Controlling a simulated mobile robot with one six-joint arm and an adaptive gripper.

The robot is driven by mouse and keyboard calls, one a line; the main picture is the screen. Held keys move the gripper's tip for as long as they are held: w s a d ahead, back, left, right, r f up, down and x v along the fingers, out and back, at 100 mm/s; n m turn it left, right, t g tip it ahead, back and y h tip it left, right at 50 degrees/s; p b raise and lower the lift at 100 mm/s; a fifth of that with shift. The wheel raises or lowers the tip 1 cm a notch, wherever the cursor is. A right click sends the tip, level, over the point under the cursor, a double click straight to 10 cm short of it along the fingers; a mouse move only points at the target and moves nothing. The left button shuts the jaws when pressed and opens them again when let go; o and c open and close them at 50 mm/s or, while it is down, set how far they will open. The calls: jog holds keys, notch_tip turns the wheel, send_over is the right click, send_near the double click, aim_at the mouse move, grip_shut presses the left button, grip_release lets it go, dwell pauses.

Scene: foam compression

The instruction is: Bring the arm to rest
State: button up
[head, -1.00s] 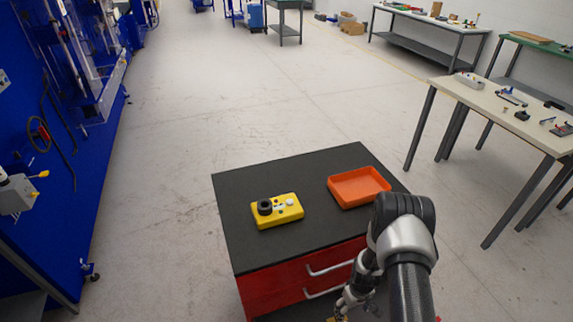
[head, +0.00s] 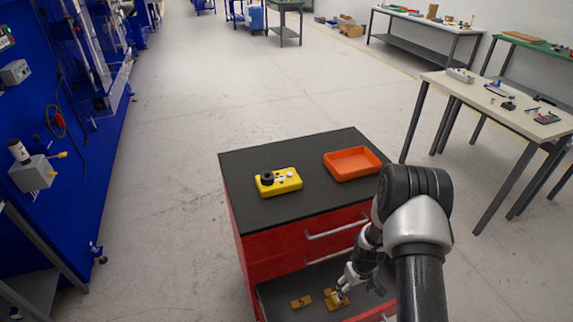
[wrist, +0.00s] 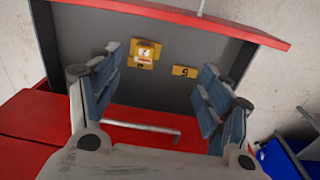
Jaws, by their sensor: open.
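My gripper (head: 356,283) reaches down in front of the red cabinet, over its open lower drawer. In the wrist view my gripper (wrist: 155,100) has its two blue-padded fingers spread wide, with nothing between them. Beyond the fingertips, two yellow pieces lie in the drawer (head: 275,291): a larger block (wrist: 146,52) with a white and red marking, and a smaller flat piece (wrist: 185,71) with a black mark. The smaller piece (head: 301,302) also shows in the head view; the larger one is partly covered there by the gripper.
The black cabinet top (head: 300,210) carries a yellow box (head: 278,182) with a black ring and an orange tray (head: 352,163). A white workbench (head: 500,105) stands at right. A blue panel wall (head: 60,190) is at left. Floor between is clear.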

jog(key=s+a+r+m+t+b, duration=0.1)
jog(key=s+a+r+b, duration=0.1)
jog(key=r, duration=1.3)
jog(key=s+a+r+m+t+b, duration=0.1)
jog(key=s+a+r+b, duration=0.1)
jog(key=r, duration=1.2)
jog(key=s+a+r+b, duration=0.1)
jog(key=s+r, duration=0.1)
jog(key=s, duration=0.5)
jog(key=s+a+r+m+t+b, duration=0.1)
jog(key=s+r+b, duration=0.1)
jog(key=s, duration=0.5)
jog(key=s+a+r+t+b, duration=0.1)
jog(key=s+a+r, duration=0.1)
jog(key=s+r, duration=0.2)
jog(key=s, duration=0.3)
jog(key=shift+s+r+m+b, duration=0.2)
jog(key=shift+m+b, duration=0.1)
jog(key=shift+c, duration=0.3)
